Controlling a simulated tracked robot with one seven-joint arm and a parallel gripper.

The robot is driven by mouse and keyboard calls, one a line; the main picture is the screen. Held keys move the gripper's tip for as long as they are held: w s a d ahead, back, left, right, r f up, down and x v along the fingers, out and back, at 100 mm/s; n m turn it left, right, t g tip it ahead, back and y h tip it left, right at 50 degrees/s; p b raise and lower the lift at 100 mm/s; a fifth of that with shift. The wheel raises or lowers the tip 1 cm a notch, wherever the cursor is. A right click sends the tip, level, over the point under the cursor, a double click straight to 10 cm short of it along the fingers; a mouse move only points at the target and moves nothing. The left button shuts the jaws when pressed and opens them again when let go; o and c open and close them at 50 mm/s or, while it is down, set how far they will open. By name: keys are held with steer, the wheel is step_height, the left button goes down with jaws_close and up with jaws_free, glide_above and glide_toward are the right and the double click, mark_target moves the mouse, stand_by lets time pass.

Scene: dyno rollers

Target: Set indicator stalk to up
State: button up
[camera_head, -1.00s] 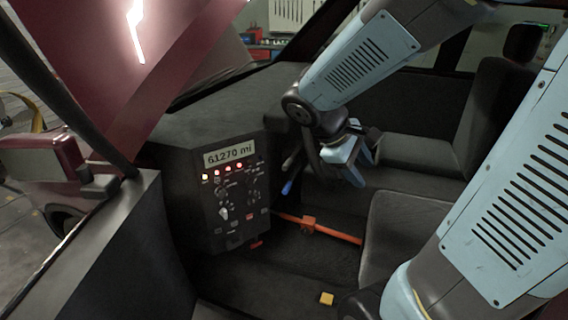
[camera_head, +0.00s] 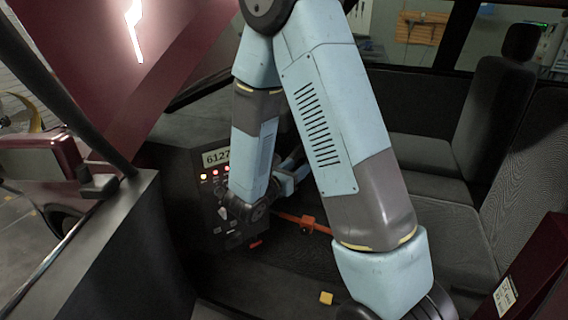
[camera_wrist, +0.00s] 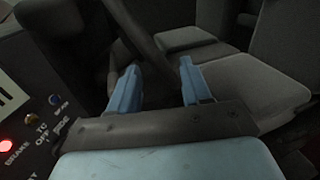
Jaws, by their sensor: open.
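My gripper (camera_head: 290,178) is inside the car cabin, just right of the dashboard panel and partly hidden behind my arm. In the wrist view its two blue fingers (camera_wrist: 158,82) are apart with nothing held between them. A dark curved bar, which looks like the steering wheel rim (camera_wrist: 137,32), passes behind the fingers. I cannot make out the indicator stalk for certain in either current view; my arm and gripper cover the area beside the panel.
The dashboard panel (camera_head: 204,222) has lit lamps and a mileage display, partly covered by my arm. It is close at left in the wrist view. An orange bar (camera_head: 316,226) crosses the low floor area. A yellow block (camera_head: 326,298) is on the floor. Seats (camera_head: 440,215) stand at right.

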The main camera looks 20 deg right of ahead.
mark_target(292, 155)
steer(key=w+a+f+n+t+y, duration=0.3)
steer(key=a+f+n+t, duration=0.1)
steer(key=a+f+n, duration=0.15)
steer(key=x, duration=1.3)
steer(key=shift+w+a+f, duration=0.1)
steer(key=shift+a+f, duration=0.1)
steer(key=shift+f, duration=0.1)
steer(key=shift+c, duration=0.4)
jaws_close()
steer(key=shift+a, duration=0.1)
